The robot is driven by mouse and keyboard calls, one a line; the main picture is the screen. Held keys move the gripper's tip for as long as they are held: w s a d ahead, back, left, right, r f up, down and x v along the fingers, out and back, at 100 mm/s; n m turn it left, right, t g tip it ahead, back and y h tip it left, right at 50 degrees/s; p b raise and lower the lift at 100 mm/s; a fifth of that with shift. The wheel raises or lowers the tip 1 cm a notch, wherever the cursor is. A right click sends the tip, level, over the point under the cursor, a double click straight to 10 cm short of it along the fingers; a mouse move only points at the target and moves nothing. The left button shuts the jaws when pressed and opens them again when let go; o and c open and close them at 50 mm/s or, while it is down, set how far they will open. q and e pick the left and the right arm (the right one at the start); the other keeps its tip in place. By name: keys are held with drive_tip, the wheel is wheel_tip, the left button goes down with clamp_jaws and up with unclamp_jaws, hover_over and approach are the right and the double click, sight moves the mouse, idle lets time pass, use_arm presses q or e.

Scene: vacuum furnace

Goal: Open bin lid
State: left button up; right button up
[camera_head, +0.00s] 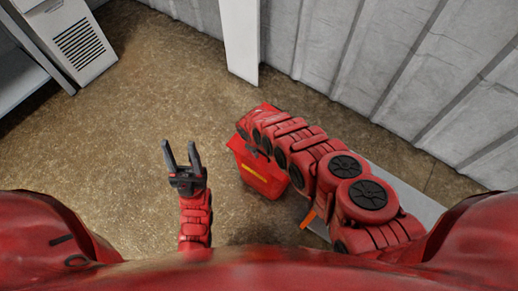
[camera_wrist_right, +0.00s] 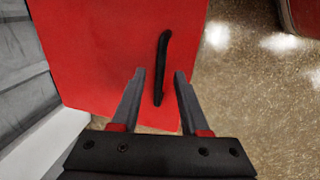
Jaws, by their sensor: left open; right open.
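The red bin (camera_head: 262,178) stands on the floor in the head view, with a yellow strip on its side. My right arm covers much of it there, and the right gripper is hidden. In the right wrist view a flat red panel, seemingly the bin lid (camera_wrist_right: 105,45), carries a slim black handle (camera_wrist_right: 161,65). My right gripper (camera_wrist_right: 158,72) is open. The lower part of the handle shows between its fingers; contact cannot be told. My left gripper (camera_head: 179,145) is open and empty above the floor, left of the bin.
A grey corrugated wall (camera_head: 385,65) runs behind and to the right of the bin, with a white post (camera_head: 240,42) in front. A white vented cabinet (camera_head: 75,40) stands at the upper left. The brown floor (camera_head: 130,130) around my left gripper is clear.

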clamp_jaws()
idle(1.3)
